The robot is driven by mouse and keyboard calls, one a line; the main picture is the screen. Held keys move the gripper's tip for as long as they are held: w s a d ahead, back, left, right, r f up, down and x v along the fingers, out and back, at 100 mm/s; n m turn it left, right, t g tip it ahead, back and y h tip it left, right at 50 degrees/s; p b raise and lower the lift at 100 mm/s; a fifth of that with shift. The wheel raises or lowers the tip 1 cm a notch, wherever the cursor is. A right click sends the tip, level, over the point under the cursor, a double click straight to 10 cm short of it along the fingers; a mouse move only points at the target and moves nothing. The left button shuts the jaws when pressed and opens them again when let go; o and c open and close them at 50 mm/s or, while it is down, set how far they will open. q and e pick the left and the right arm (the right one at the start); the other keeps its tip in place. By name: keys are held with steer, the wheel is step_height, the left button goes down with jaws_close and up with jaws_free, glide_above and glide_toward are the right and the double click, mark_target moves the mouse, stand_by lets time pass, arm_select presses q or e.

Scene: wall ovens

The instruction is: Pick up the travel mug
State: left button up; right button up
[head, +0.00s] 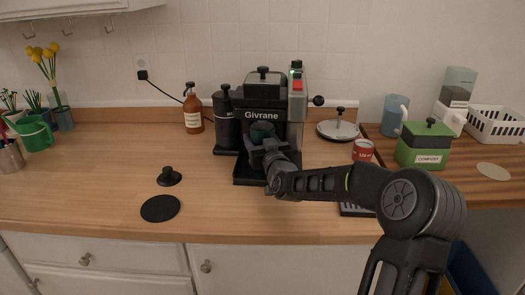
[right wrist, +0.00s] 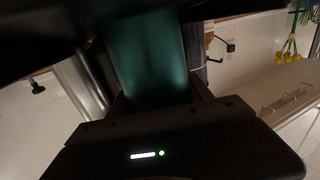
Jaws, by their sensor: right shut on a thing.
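The travel mug (head: 262,129) is dark teal and stands upright in the bay of the black Givrane coffee machine (head: 263,115), below its brew head. My right gripper (head: 272,148) reaches in from the front right and is shut on the mug. In the right wrist view the teal mug (right wrist: 150,60) fills the space between the fingers. The mug's lower part is hidden behind my gripper in the head view, so I cannot tell whether it touches the drip tray. My left gripper is not in view.
A black grinder (head: 227,122) stands close left of the machine. A red can (head: 363,150) and a green compost bin (head: 424,145) are to the right, near my arm. A black tamper (head: 169,177) and round mat (head: 160,208) lie at left. The counter front between is clear.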

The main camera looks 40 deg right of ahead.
jaws_close()
steer(key=shift+r, duration=0.4)
steer(key=shift+r, duration=0.4)
steer(key=shift+s, duration=0.15)
steer(key=b+v, duration=0.1)
steer(key=v, duration=1.6)
steer(key=shift+s+a+b, duration=0.15)
steer(key=shift+s+b, duration=0.1)
steer(key=shift+b, duration=0.15)
stand_by(0.6)
